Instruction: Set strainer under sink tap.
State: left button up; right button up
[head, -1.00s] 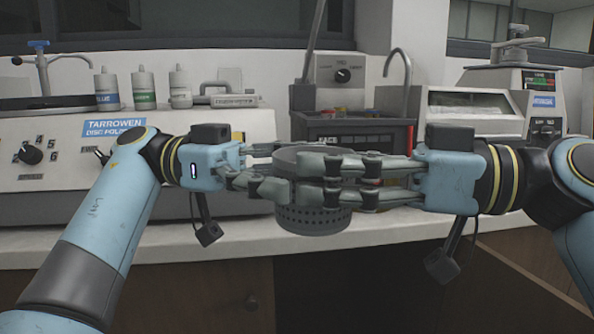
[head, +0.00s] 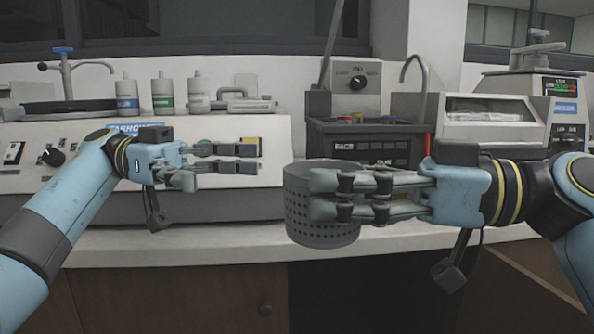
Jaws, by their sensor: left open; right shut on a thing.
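The strainer (head: 305,222) is a grey perforated cylinder, upright, with its open top facing up. My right gripper (head: 318,196) is shut on the strainer from the right and holds it in front of the counter's edge. Its fingers hide part of the strainer's right side. My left gripper (head: 255,158) is open and empty, to the left of the strainer and apart from it. A thin hooked tap (head: 417,62) rises at the back right, behind the dark box. Another tap with a blue handle (head: 65,60) stands at the far left. The basin under the hooked tap is hidden.
Several bottles (head: 163,95) stand on the white polisher (head: 250,185) at the left. A dark box (head: 365,143) with coloured items sits behind the strainer. A white machine with a window (head: 490,115) stands at the right. The counter's front strip (head: 180,240) is clear.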

jog(key=w+a+f+n+g, duration=0.1)
jog(key=g, duration=0.1)
jog(key=w+a+f+n+g, duration=0.1)
jog(key=g, duration=0.1)
jog(key=w+a+f+n+g, duration=0.1)
jog(key=f, duration=0.1)
jog(key=shift+w+a+f+n+g+y, duration=0.1)
jog(key=shift+w+a+n+g+y, duration=0.2)
jog(key=shift+n+g+y, duration=0.1)
